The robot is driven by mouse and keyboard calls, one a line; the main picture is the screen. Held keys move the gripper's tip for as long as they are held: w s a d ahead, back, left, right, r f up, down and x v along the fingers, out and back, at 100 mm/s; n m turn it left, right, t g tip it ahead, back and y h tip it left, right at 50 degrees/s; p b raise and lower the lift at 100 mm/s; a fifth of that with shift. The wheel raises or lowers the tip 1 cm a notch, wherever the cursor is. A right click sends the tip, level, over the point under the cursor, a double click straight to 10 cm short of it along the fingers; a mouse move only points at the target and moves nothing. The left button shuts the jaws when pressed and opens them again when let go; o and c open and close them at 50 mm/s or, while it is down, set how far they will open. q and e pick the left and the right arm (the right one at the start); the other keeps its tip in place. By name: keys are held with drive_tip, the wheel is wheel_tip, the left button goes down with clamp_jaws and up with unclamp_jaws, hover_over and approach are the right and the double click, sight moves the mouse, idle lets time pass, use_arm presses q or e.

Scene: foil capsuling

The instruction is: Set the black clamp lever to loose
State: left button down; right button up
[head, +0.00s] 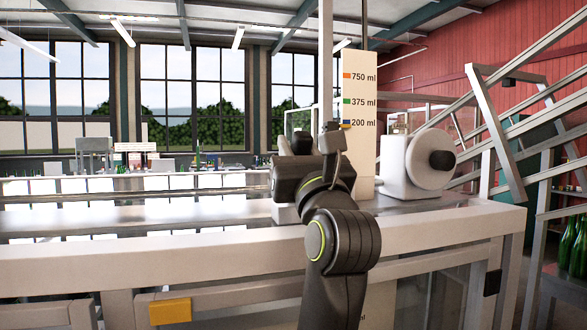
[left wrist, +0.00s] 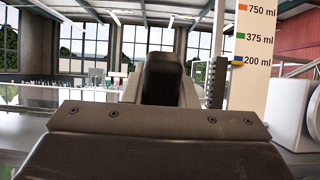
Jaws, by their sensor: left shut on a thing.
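My left gripper (head: 322,150) reaches up from the bottom centre of the head view to the post at the machine's scale. In the left wrist view, a black block, seemingly the clamp lever (left wrist: 163,78), stands between the two grey fingers of my left gripper (left wrist: 162,92), which is shut on it. In the head view my gripper and wrist cover the lever, so its angle cannot be told. The white scale board (head: 358,150) stands just behind, with marks for 750, 375 and 200 ml. My right gripper is not in view.
A white unit with a roller and black hub (head: 441,160) stands to the right of the scale. The machine's light front rail (head: 150,224) runs across before me, with a yellow block (head: 170,311) below. Green bottles (head: 574,248) stand at far right. The left deck is clear.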

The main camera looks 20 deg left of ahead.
use_arm(q)
drive_tip(key=shift+s+d+f+t+y+b, duration=0.2)
drive_tip(key=shift+s+d+t+y+b, duration=0.1)
drive_tip(key=shift+t+b, duration=0.25)
drive_tip(key=c, duration=1.2)
unclamp_jaws()
drive_tip(key=shift+o, duration=0.2)
drive_tip(key=b+v, duration=1.7)
drive_tip(key=b, duration=0.3)
drive_tip(key=shift+s, duration=0.15)
